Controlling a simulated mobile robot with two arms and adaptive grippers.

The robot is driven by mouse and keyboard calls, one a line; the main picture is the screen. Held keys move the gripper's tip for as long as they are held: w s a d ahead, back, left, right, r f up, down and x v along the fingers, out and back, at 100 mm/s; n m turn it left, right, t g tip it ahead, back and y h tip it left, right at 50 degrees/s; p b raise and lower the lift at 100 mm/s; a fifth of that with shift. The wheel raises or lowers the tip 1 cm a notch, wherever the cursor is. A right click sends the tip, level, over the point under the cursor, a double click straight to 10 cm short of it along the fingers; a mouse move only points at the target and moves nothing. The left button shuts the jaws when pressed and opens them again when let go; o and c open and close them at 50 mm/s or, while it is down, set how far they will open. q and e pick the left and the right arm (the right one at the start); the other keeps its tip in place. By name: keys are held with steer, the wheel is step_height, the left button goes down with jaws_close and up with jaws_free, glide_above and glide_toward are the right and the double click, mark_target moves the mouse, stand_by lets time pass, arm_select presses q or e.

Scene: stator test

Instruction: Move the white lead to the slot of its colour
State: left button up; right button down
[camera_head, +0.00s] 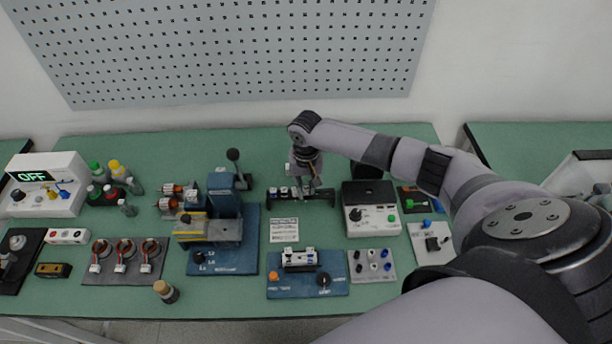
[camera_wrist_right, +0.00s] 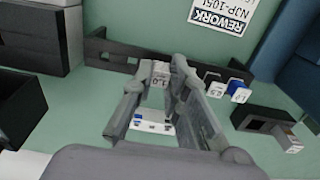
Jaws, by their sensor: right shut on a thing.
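My right gripper (camera_head: 305,184) is low over a dark rack (camera_head: 322,198) near the table's middle. In the right wrist view, its fingertips (camera_wrist_right: 164,72) are closed about a small white block marked 1.0, which I take for the white lead (camera_wrist_right: 160,70). The block is at the dark rack (camera_wrist_right: 104,54); whether it is seated in a slot or just above it I cannot tell. A white piece with blue marks (camera_wrist_right: 152,123) shows between the fingers, lower in the picture. Slot colours are not readable. My left gripper is not in view.
A REWORK card (camera_head: 284,230) lies in front of the rack. A white meter box (camera_head: 371,219) stands right, and a blue press (camera_head: 222,200) left. Bare green table (camera_head: 290,143) lies behind the rack.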

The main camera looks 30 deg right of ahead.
mark_target(307, 189)
steer(key=c, duration=1.5)
jaws_free()
steer(key=shift+s, duration=0.1)
step_height(307, 189, up, 12)
steer(key=shift+d, duration=0.1)
